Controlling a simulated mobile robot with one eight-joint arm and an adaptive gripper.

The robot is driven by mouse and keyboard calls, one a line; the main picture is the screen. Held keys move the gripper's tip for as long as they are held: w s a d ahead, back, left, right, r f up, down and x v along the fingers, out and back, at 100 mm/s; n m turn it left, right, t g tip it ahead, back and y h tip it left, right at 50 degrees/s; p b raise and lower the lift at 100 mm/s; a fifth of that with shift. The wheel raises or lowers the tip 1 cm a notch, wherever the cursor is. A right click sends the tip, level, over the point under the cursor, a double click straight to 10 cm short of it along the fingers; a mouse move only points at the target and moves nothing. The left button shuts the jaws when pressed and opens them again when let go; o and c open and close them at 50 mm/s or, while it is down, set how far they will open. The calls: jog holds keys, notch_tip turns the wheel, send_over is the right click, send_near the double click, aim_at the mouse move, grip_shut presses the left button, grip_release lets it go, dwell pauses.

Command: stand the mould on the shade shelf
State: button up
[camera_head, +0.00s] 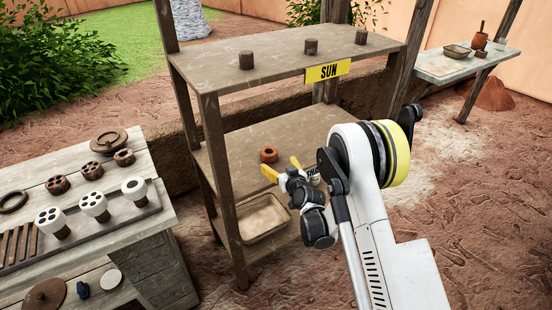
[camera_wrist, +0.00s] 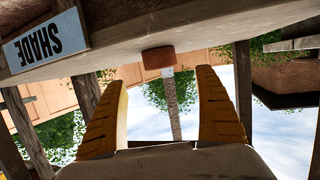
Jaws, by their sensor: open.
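A reddish-brown round piece with a hole in its top, which looks like the mould (camera_head: 268,154), stands upright on the middle shelf, the shade shelf (camera_head: 240,150). My gripper (camera_head: 281,168) is at this shelf's front edge, its yellow fingers apart and pointing toward the mould. The wrist view is upside down; there the mould (camera_wrist: 157,57) rests on the shelf board (camera_wrist: 220,30) beyond the open fingers (camera_wrist: 163,78), with nothing between them. The SHADE label (camera_wrist: 45,45) reads clearly in the wrist view; my arm partly hides it in the head view.
The upper shelf (camera_head: 270,55) carries a SUN label (camera_head: 328,72) and three dark cylinders. A tray (camera_head: 265,218) sits below the shade shelf. The workbench (camera_head: 150,220) at left holds several moulds and rings. Rack posts stand close to my gripper. A small side table (camera_head: 450,70) stands at right.

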jog(key=shift+s+d+r, duration=0.1)
jog(key=shift+s, duration=0.2)
jog(key=s+d+r+g+h, duration=0.1)
jog(key=s+d+r, duration=0.15)
jog(key=r, duration=0.45)
jog(key=s+d+r+g, duration=0.1)
jog(key=s+d+r, duration=0.15)
jog(key=r, duration=0.55)
jog(key=s+d+r+m+g+h, duration=0.1)
jog(key=s+d+r+m+h, duration=0.1)
jog(key=s+d+r, duration=0.6)
jog(key=s+d+m+g+h, duration=0.1)
jog(key=s+d, duration=0.3)
jog(key=s, duration=1)
jog(key=s+d+m+g+h, duration=0.1)
jog(key=s+d, duration=0.3)
jog(key=s, duration=1)
jog(key=shift+f+m+g+h, duration=0.3)
jog(key=shift+f+g+h, duration=0.15)
jog(key=shift+g, duration=0.25)
